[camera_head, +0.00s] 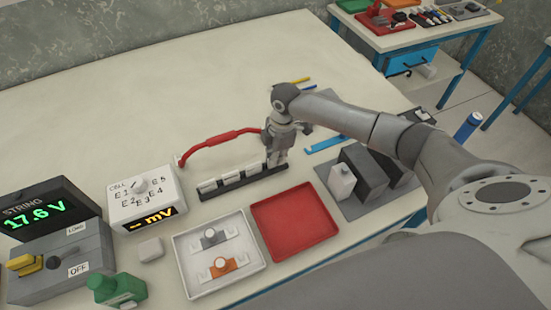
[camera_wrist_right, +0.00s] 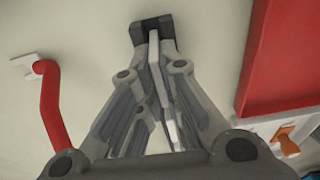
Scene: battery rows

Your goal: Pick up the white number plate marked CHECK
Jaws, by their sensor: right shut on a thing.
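A dark rack (camera_head: 243,181) on the table holds several small white plates (camera_head: 230,181) in a row; their markings are too small to read. My right gripper (camera_head: 275,160) is at the right end of this rack, pointing down. In the right wrist view my right gripper (camera_wrist_right: 155,35) is shut on a thin white plate (camera_wrist_right: 165,95), seen nearly edge-on between the fingers. Its marking is hidden, so I cannot tell whether it reads CHECK. I cannot tell whether it is clear of the rack. My left gripper is not in view.
A red cable (camera_head: 215,140) arches behind the rack. In front are a white tray (camera_head: 185,268) with small parts and a red tray (camera_head: 295,222). The table's back left is clear.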

